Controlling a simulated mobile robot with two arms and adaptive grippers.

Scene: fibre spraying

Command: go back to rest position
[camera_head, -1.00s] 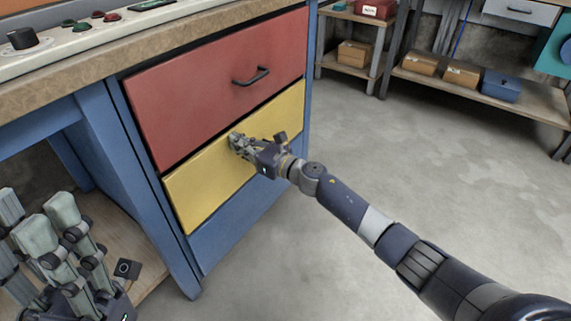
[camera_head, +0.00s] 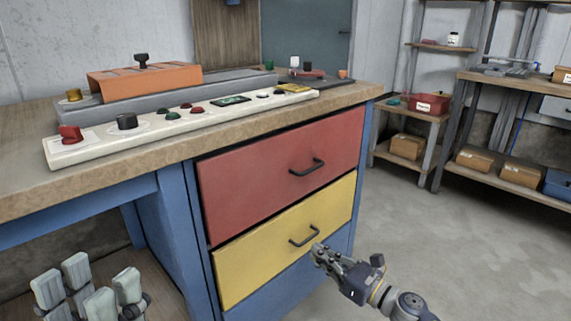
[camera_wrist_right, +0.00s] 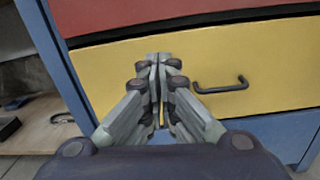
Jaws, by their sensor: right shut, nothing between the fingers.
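My right gripper (camera_head: 322,252) is in front of the yellow drawer (camera_head: 262,254), just right of and below its black handle (camera_head: 304,236). In the right wrist view the gripper (camera_wrist_right: 160,62) is shut and empty, with the handle (camera_wrist_right: 221,87) free to its right. The yellow drawer and the red drawer (camera_head: 262,180) above it both look closed. My left gripper (camera_head: 88,285) is at the lower left of the head view, with its pale fingers pointing up and spread apart; it looks open and empty.
The workbench (camera_head: 230,138) carries a control panel (camera_head: 95,143) with knobs and buttons and an orange block (camera_head: 144,80). Shelves with boxes (camera_head: 407,146) stand at the back right. The floor (camera_head: 420,220) right of the drawers is clear.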

